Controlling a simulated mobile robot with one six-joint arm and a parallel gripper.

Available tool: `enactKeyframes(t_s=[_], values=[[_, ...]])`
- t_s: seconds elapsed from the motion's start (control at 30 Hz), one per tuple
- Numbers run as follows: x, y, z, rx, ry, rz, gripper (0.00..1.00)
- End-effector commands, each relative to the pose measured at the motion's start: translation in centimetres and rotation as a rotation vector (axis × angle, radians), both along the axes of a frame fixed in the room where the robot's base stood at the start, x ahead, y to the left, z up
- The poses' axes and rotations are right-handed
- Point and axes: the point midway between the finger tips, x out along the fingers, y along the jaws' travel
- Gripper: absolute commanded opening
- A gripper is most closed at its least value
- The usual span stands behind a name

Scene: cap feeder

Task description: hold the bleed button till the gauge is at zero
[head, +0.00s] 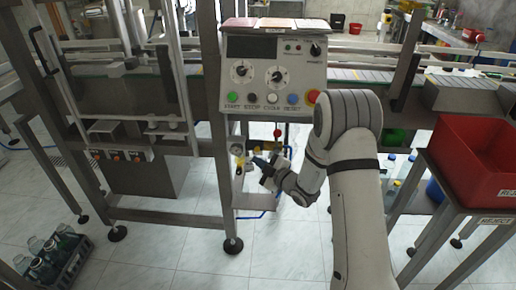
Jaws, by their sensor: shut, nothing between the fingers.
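My gripper (257,162) is at the lower middle of the head view, below the control panel, with its fingers pointing left toward a small air unit (238,150) on the machine's post. The unit has yellow parts and a pale round face that looks like the gauge, too small to read. The gripper is shut with nothing in it. Its tips are close to the unit; I cannot tell whether they touch it. The bleed button cannot be made out and may be hidden by the fingers.
The control panel (273,75) with dials and coloured buttons hangs just above my arm. A small red-topped fitting (278,133) is near the gripper. A red bin (478,140) stands on a table at right. A crate of bottles (55,262) sits on the floor at lower left.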

Motion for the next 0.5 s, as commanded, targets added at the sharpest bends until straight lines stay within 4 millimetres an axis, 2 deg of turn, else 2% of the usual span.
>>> enactKeyframes(t_s=[0.2, 0.5], values=[[1.8, -0.1, -0.2, 0.000, -0.002, -0.001, 0.00], [2.2, -0.1, -0.1, -0.001, -0.001, -0.001, 0.00]])
